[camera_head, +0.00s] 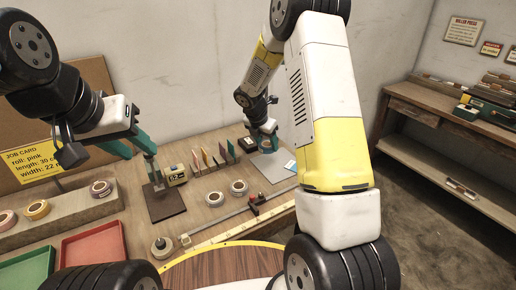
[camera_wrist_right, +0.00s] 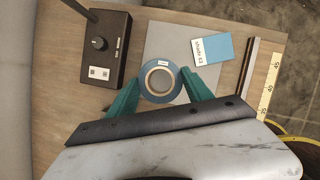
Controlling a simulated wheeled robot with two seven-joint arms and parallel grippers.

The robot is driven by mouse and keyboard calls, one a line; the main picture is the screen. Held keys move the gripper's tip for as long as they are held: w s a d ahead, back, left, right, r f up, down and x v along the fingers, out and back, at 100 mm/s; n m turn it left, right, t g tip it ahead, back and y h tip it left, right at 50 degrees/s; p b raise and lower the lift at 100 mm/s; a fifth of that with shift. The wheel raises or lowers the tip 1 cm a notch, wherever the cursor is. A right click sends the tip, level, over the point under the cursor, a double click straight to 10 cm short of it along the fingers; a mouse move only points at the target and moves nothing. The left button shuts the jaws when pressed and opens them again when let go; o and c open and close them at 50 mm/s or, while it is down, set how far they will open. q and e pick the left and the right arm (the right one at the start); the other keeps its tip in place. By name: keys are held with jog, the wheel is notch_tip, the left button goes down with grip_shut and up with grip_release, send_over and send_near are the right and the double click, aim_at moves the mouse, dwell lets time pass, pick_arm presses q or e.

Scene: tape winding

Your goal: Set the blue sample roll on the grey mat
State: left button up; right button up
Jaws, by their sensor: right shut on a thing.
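The blue sample roll (camera_wrist_right: 160,81) sits between the green fingers of my right gripper (camera_wrist_right: 162,88) in the right wrist view, with its round face and pale core toward the camera. My right gripper (camera_head: 267,143) is shut on it, over the grey mat (camera_head: 277,175). The mat also shows behind the roll in the wrist view (camera_wrist_right: 178,40). Whether the roll touches the mat I cannot tell. A blue and white shade card (camera_wrist_right: 212,49) lies at the mat's right side. My left gripper (camera_head: 132,150) has its green fingers apart, near a dark brown base.
A black box with a knob (camera_wrist_right: 103,45) stands left of the mat. Upright coloured cards (camera_head: 212,158), loose rolls (camera_head: 238,187) and a dark brown base (camera_head: 164,204) are on the table. A yellow ruler (camera_head: 240,226) lies in front. Red (camera_head: 92,247) and green trays are at left.

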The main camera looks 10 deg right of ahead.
jog(key=shift+f, duration=3.1)
jog(key=shift+f, duration=0.1)
jog(key=o, duration=1.3)
